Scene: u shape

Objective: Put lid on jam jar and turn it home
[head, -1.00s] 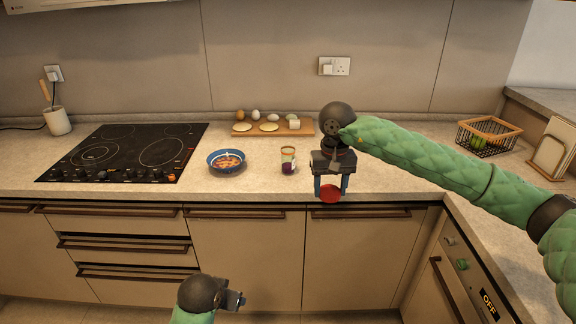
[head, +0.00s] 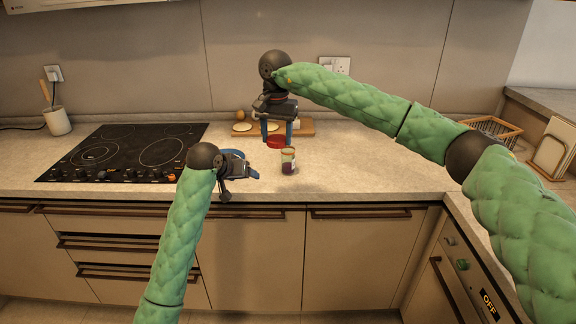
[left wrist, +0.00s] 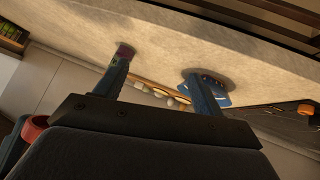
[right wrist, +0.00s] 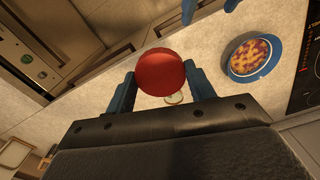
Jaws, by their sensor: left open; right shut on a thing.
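The jam jar (head: 288,162) stands upright and open on the counter, with dark jam low inside. In the left wrist view the jar (left wrist: 125,51) shows beyond one fingertip; in the right wrist view the lid mostly hides it. My right gripper (head: 276,140) is shut on the red lid (head: 275,142), fingers pointing down, holding it above and slightly left of the jar in the head view. The lid also fills the gap between the fingers in the right wrist view (right wrist: 162,72). My left gripper (head: 243,183) is open and empty, left of the jar, its fingers pointing toward it.
A blue bowl with food (right wrist: 253,57) sits left of the jar, mostly behind my left gripper in the head view. A wooden board (head: 306,128) with food lies behind. The black hob (head: 120,155) is at left. The counter right of the jar is clear.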

